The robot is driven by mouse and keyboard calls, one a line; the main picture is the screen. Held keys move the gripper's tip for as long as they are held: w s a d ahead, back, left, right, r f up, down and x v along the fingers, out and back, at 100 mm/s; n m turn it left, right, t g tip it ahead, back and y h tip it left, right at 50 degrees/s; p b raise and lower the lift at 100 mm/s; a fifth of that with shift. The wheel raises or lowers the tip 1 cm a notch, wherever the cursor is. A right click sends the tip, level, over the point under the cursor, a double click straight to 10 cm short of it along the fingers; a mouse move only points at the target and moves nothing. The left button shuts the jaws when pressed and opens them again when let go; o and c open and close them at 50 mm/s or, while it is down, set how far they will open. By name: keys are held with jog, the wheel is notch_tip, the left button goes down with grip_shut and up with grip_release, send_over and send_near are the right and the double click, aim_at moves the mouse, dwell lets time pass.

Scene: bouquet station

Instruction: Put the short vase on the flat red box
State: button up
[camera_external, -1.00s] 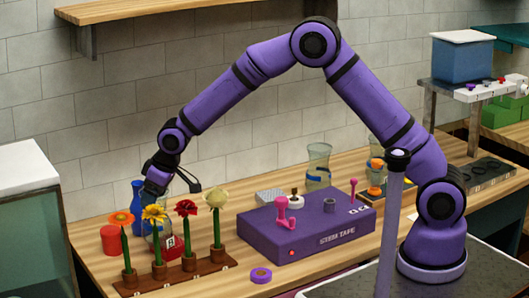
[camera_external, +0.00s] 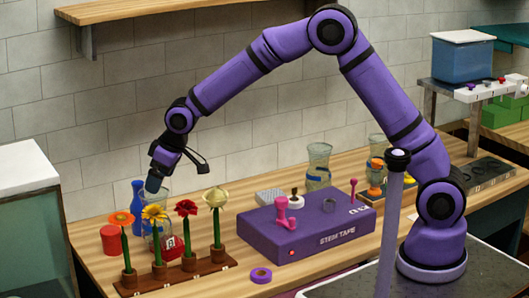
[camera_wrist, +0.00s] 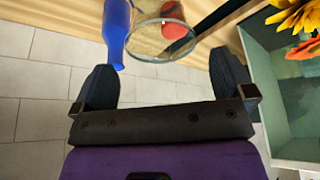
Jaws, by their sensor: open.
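The short clear glass vase (camera_external: 165,203) is upright at the left of the counter. The flat red box (camera_external: 172,247), with a pale label, shows at its foot. The vase appears to stand on it, but flowers hide part of the contact. My gripper (camera_external: 178,174) is open and empty, just above the vase. In the wrist view the vase's round rim (camera_wrist: 137,54) lies beyond the open fingers (camera_wrist: 163,72), apart from them. A red patch shows through the glass; I cannot tell whether it is the box.
A blue bottle (camera_external: 137,208) stands close left of the vase, with a red cylinder (camera_external: 110,240) nearby. Several flowers stand in a wooden rack (camera_external: 190,273) in front. A purple stem tape box (camera_external: 315,238) is to the right. Another glass vase (camera_external: 318,165) stands behind it.

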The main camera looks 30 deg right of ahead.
jog(key=v, duration=0.6)
jog(key=shift+d+r, duration=0.15)
jog(key=shift+r, duration=0.1)
jog(key=s+d+r+m+t+h, duration=0.15)
jog(key=d+r, duration=0.35)
jog(key=d, duration=0.5)
jog(key=s+d+r+m, duration=0.1)
jog(key=s+d+r, duration=0.25)
jog(key=d, duration=0.65)
jog(key=s+d+r+m, duration=0.2)
jog(key=d+r, duration=0.4)
jog(key=d, duration=0.4)
jog(key=s+d+f+m+h, duration=0.1)
jog(key=s+d+m, duration=0.3)
jog(key=s+d, duration=1.3)
jog(key=s+f, duration=0.1)
jog(key=s, duration=0.3)
jog(key=shift+d+f+h, duration=0.25)
jog(key=shift+h, duration=0.1)
